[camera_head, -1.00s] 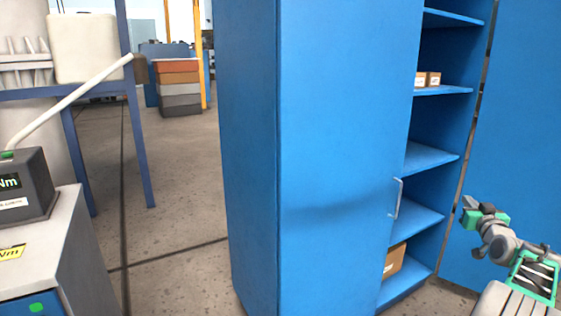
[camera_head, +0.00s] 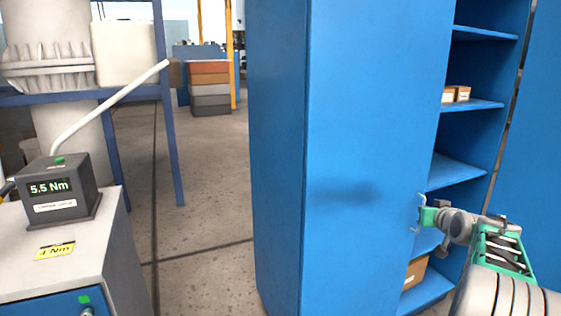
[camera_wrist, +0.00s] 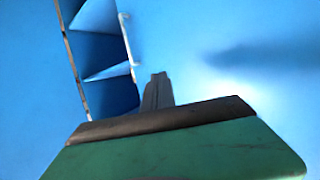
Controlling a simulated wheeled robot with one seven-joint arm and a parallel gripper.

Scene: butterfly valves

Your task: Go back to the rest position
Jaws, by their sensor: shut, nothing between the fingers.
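My gripper (camera_head: 424,216) is at the right in the head view, in front of the blue cabinet close to its door handle (camera_head: 417,228). Whether the two touch cannot be told. In the wrist view my gripper's dark fingers (camera_wrist: 157,90) are together with nothing between them. The handle also shows in the wrist view (camera_wrist: 130,45), just beyond and left of the fingers. The blue cabinet (camera_head: 355,130) has one door panel in front and an open shelf side (camera_head: 478,105) at the right.
A grey bench (camera_head: 50,225) at the left carries a dark box reading 5.5 Nm (camera_head: 68,192) with a long white lever (camera_head: 112,100). Small cartons (camera_head: 456,94) sit on a shelf, and a larger one (camera_head: 415,272) lies low. Floor (camera_head: 205,195) is clear between bench and cabinet.

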